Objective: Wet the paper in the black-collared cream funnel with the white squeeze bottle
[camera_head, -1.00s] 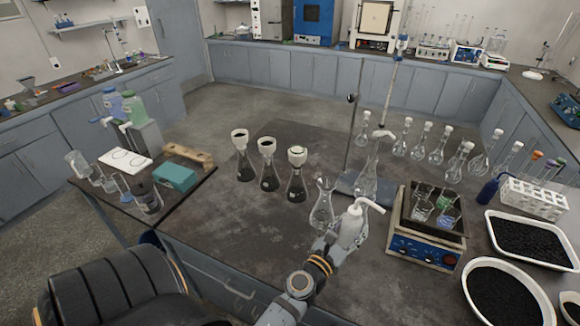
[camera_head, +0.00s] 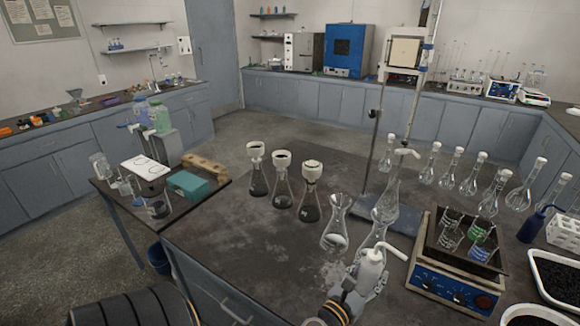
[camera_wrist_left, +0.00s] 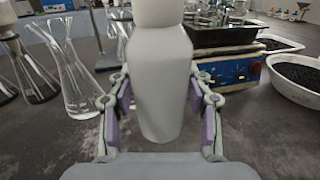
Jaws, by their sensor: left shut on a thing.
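The white squeeze bottle (camera_head: 371,272) has a bent spout that points right in the head view. My left gripper (camera_head: 358,288) is shut around its body. In the left wrist view the bottle (camera_wrist_left: 160,85) stands upright between the two purple-padded fingers. I cannot tell whether its base touches the table. Three cream funnels sit in dark-filled flasks in a diagonal row, left of and beyond the bottle: far (camera_head: 255,149), middle (camera_head: 281,159) and near (camera_head: 312,171). The collars are too small to tell apart, and I cannot make out the paper. My right gripper is not in view.
Clear glass flasks (camera_head: 336,235) stand between the bottle and the funnels. A stand with a rod (camera_head: 374,150) rises behind them. A blue-fronted shaker (camera_head: 445,283) with beakers is right of the bottle. The table's left front area is clear.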

